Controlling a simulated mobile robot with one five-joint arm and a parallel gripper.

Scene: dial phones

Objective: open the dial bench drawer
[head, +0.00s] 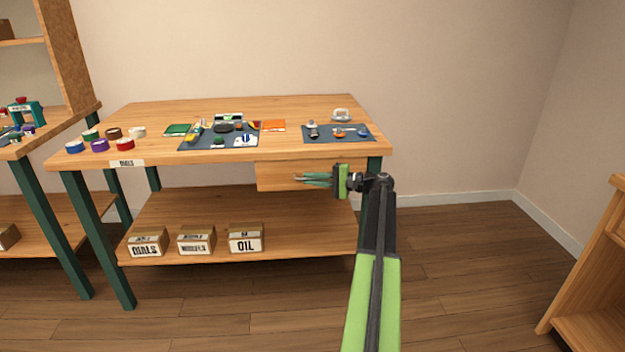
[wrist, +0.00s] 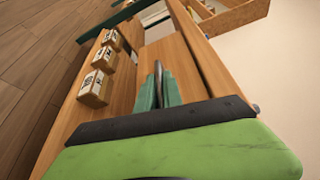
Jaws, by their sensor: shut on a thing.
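The dial bench (head: 230,158) has a wooden drawer (head: 275,176) under the right part of its top. The drawer front also shows in the wrist view (wrist: 180,62), and I cannot make out a gap that shows it pulled out. My gripper (head: 299,178) is at the drawer front, with its green fingers pointing left. In the wrist view my gripper (wrist: 159,82) is shut on a narrow dark piece at the drawer front, which looks like the drawer handle. The fingers hide most of it.
Blue mats (head: 359,139) with small parts lie on the bench top, and several tape rolls (head: 100,145) stand at its left. Labelled boxes, one marked OIL (head: 246,239), stand on the lower shelf. The floor (head: 460,270) at right is clear, up to a wooden unit (head: 595,270).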

